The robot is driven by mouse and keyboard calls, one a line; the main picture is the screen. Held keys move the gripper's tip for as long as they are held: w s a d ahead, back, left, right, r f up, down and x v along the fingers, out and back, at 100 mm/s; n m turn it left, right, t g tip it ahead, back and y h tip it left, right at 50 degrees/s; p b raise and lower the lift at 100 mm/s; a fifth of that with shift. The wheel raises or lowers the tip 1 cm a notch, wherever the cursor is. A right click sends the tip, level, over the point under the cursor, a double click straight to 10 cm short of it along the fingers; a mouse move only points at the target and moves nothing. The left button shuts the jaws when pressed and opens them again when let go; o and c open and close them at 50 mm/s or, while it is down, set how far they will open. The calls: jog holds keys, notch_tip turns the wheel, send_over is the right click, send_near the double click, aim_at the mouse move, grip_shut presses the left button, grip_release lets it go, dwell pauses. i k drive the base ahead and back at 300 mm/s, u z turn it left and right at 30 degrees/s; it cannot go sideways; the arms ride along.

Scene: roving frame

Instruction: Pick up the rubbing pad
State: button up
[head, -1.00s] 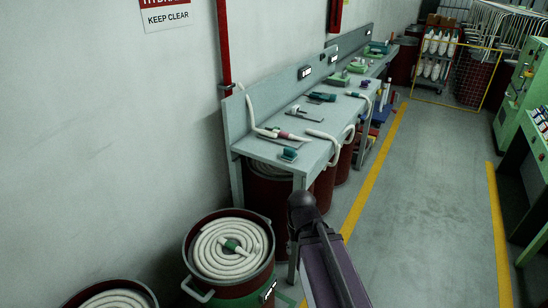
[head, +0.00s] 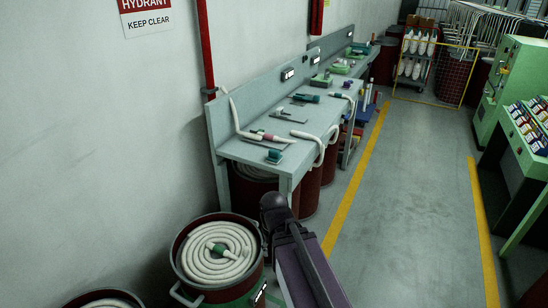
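A small teal block-shaped tool (head: 274,156), which may be the rubbing pad, lies near the front edge at the near end of the grey workbench (head: 240,150). Other teal and green tools lie farther along the bench, including a teal one (head: 306,98) and a green one (head: 320,80); I cannot tell for sure which is the pad. My arm, dark and purple-grey, shows at the bottom centre, in front of and below the bench's near end. My gripper's fingers are not visible.
Red drums stand under the bench. An open drum (head: 190,290) with coiled white rope stands at the lower left, close to my arm. Green machinery (head: 515,80) is at the right. The grey aisle floor (head: 400,210) between yellow lines is clear.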

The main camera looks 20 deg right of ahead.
aim_at(275, 156)
jog(key=z, duration=0.05)
jog(key=i, duration=0.95)
jog(key=u, duration=0.1)
